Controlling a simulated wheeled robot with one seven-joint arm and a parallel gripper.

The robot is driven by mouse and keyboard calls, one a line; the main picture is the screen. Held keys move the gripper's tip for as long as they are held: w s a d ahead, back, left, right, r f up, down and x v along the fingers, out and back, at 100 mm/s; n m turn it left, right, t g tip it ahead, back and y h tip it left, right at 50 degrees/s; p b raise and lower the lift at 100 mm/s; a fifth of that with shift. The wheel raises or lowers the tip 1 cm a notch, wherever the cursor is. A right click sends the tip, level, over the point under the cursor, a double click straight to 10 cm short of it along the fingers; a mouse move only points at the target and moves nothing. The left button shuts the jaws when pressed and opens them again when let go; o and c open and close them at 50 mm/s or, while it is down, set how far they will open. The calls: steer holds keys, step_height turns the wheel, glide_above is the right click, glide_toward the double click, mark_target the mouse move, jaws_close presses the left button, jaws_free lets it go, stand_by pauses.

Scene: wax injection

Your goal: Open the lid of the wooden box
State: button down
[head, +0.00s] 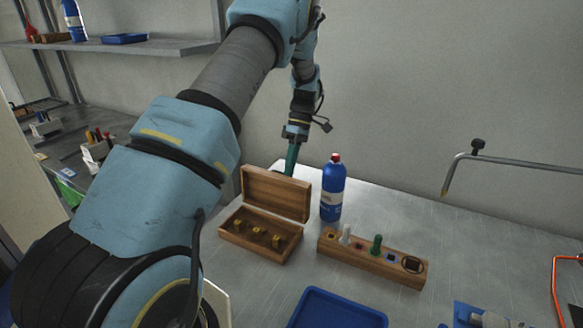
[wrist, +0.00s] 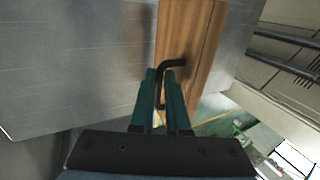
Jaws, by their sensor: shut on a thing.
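The wooden box (head: 262,256) sits on the grey table in the head view, with several small yellowish pieces inside. Its lid (head: 275,192) stands up at the back edge, open. In the wrist view, a wooden surface (wrist: 185,35), which looks like the lid, has a black bent handle (wrist: 172,63). My gripper (wrist: 163,76) is shut on this handle, its teal fingers on either side. In the head view my gripper (head: 291,158) is just behind the raised lid, and its fingertips are hidden there.
A blue bottle (head: 332,190) with a red cap stands close to the right of the lid. A wooden holder (head: 390,271) with small items lies right of the box. A blue tray (head: 338,310) is at the front. A metal bent bar (head: 520,163) is at right.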

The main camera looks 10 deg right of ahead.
steer(key=shift+s+d, duration=0.25)
steer(key=shift+d, duration=0.1)
steer(key=c, duration=0.9)
jaws_free()
steer(key=shift+a+b+v, duration=0.1)
steer(key=shift+b+v, duration=0.85)
steer(key=shift+v, duration=1.75)
steer(key=shift+a+b+v, duration=0.15)
steer(key=shift+b+v, duration=0.8)
steer(key=shift+v, duration=1.75)
steer(key=shift+w, duration=0.15)
steer(key=shift+c, duration=0.4)
